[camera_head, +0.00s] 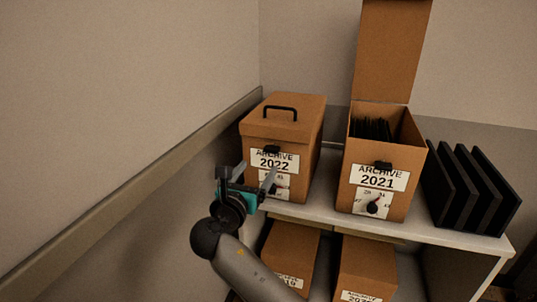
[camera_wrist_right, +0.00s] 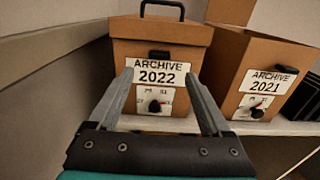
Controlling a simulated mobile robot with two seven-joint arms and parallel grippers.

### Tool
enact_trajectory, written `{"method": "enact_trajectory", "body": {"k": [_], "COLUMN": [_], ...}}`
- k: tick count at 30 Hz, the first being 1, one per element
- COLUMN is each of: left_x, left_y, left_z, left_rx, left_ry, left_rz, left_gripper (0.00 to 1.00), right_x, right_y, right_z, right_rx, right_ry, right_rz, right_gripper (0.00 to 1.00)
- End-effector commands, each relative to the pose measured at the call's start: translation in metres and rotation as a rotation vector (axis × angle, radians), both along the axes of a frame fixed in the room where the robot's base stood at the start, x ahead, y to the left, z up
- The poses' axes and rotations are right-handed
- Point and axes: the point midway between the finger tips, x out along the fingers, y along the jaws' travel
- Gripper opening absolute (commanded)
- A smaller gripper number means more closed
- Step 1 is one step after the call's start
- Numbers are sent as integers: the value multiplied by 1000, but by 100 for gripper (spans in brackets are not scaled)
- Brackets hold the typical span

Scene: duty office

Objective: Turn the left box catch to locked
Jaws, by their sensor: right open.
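The left box, labelled ARCHIVE 2022 (camera_head: 300,150), stands closed on the shelf; it also shows in the right wrist view (camera_wrist_right: 200,52). Low on its front is a white dial plate with a black round knob (camera_wrist_right: 155,106) and a small red mark beside it; the pointer's setting is too small to read. A black tab (camera_wrist_right: 159,54) sits above the label. My right gripper (camera_head: 254,178) is open and empty in front of the box. In the right wrist view its fingers (camera_wrist_right: 159,78) flank the label and knob, apparently without touching. My left gripper is not in view.
The ARCHIVE 2021 box (camera_head: 347,187) stands to the right with its lid raised and dark files inside. Black upright folders (camera_head: 470,190) stand farther right on the shelf (camera_head: 420,228). More boxes (camera_head: 290,250) sit below. A wall with a rail (camera_head: 130,198) runs along the left.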

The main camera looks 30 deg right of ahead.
Motion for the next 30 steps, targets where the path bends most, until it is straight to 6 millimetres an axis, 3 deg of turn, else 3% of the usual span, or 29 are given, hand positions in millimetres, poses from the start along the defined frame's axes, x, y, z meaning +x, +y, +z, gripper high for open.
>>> {"method": "enact_trajectory", "body": {"k": [21,30], "left_x": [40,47], "left_y": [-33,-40], "left_z": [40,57], "left_rx": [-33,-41], "left_ry": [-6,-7], "left_rz": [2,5], "left_gripper": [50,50], "right_x": [55,68], "right_y": [-65,-80], "right_z": [-1,-1], "right_rx": [1,1], "right_ry": [0,1], "right_rz": [-1,1], "right_gripper": [82,82]}}
